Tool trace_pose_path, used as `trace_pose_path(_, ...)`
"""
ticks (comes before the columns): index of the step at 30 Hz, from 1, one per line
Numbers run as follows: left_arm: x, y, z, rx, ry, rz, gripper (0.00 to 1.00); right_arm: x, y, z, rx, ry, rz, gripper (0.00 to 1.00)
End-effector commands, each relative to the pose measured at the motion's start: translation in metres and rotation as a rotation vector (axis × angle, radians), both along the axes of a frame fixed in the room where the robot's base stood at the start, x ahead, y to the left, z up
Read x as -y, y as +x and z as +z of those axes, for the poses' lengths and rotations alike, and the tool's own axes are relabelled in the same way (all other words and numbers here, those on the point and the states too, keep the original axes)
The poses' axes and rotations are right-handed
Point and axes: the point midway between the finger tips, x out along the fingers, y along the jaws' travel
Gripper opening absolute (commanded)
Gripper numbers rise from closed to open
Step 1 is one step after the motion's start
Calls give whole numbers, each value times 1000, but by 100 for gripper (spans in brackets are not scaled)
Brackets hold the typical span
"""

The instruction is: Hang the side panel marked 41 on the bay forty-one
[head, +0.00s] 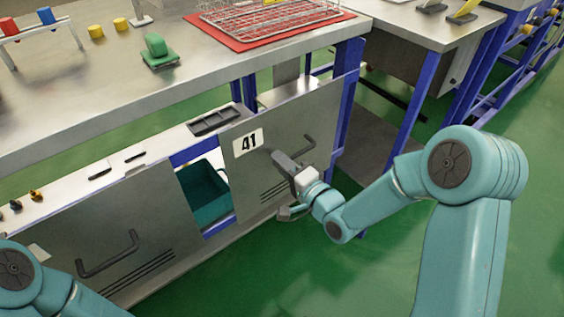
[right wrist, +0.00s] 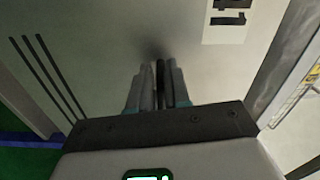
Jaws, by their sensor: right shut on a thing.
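The grey side panel marked 41 (head: 247,162) stands nearly upright at the right part of the low cabinet under the bench. Its white label with black 41 is at its upper left, with dark slots lower down. My right gripper (head: 283,163) is shut on the panel's dark bar handle (head: 307,146). In the right wrist view, the fingers (right wrist: 160,88) close around the dark handle against the panel face (right wrist: 110,45), and the label (right wrist: 228,20) is upside down. I cannot tell whether the panel touches its bay. My left gripper is not in view.
Left of the panel is an opening with a dark teal bin (head: 203,193) and blue frame. Another handled panel (head: 140,235) covers the cabinet's left part. A black tray (head: 215,121) lies on the cabinet top. The bench (head: 110,90) overhangs it. Green floor is clear in front.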

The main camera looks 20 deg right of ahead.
Motion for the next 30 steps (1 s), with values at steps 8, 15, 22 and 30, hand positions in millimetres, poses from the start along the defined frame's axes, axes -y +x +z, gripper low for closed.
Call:
trace_pose_path(8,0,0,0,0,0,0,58,0,0,2,6,-1,0,0)
trace_pose_path(15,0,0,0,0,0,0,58,0,0,2,7,-1,0,0)
trace_pose_path(22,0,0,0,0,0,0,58,0,1,4,13,-1,0,0)
trace_pose_path(30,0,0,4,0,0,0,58,0,1,10,11,-1,0,0)
